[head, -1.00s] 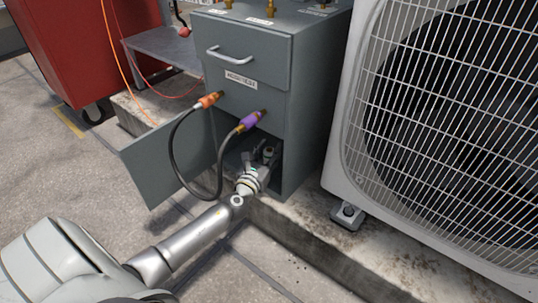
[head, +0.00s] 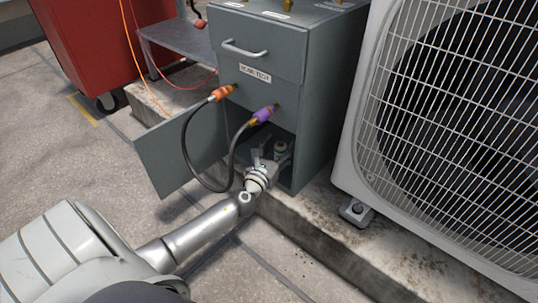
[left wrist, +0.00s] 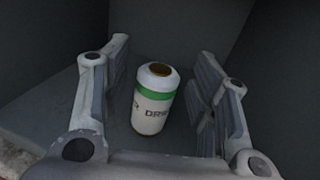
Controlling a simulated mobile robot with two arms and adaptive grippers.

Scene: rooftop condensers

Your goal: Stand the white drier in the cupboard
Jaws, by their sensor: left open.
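The white drier (head: 281,149), a small canister with a green band and brass-coloured top, stands on the floor of the grey cupboard (head: 314,120). In the left wrist view the drier (left wrist: 154,100) looks upright, with part of its lettering showing. My left gripper (head: 269,152) reaches in through the low opening. It is open, with one finger on each side of the drier and a visible gap to both (left wrist: 160,95). The cupboard door (head: 180,152) hangs open to the left. My right gripper is not in view.
A black hose (head: 187,150) with orange and purple fittings loops in front of the opening, close above my left wrist. A large condenser unit (head: 440,130) stands to the right. A concrete kerb (head: 310,240) runs below the cupboard. A red cabinet (head: 88,45) is at the back left.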

